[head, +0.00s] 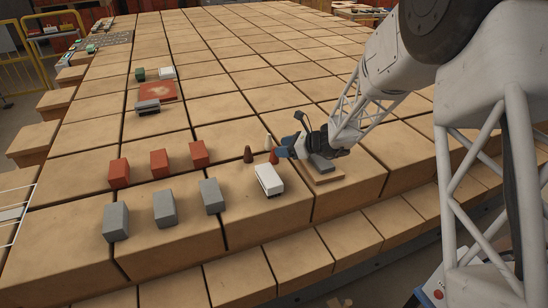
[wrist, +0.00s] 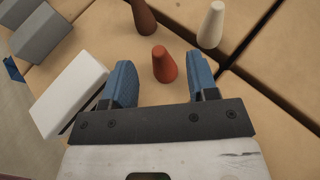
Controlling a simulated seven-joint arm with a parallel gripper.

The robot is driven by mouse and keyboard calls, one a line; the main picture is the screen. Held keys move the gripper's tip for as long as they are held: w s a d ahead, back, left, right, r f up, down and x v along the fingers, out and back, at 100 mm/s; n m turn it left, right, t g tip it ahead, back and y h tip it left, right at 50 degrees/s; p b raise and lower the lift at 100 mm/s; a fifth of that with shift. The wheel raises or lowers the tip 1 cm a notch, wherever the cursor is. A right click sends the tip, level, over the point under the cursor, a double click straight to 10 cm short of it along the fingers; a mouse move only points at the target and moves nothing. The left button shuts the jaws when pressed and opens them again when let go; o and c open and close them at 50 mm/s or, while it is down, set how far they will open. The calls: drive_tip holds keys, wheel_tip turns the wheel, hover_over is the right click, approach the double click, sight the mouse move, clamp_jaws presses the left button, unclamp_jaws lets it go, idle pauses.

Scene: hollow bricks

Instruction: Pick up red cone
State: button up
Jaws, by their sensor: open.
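The red cone (wrist: 164,65) stands upright on the tan block surface, between and slightly ahead of my two blue fingertips in the wrist view. My gripper (wrist: 162,80) is open, with a finger to each side of the cone and gaps between. In the head view the red cone (head: 273,157) shows just left of my gripper (head: 287,149), partly covered by it. I cannot tell the height of the fingertips over the surface.
A brown cone (head: 248,154) and a white cone (wrist: 211,25) stand close by. A white brick (head: 269,180) lies beside the left finger. Red bricks (head: 159,162) and grey bricks (head: 164,208) stand in rows to the left. A grey brick (head: 321,163) lies on a board beneath my arm.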

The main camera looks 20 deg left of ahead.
drive_tip(key=shift+a+f, duration=0.1)
drive_tip(key=shift+a, duration=0.2)
drive_tip(key=shift+x, duration=2.6)
drive_tip(key=shift+s, duration=0.15)
clamp_jaws()
wheel_tip(320, 180, up, 10)
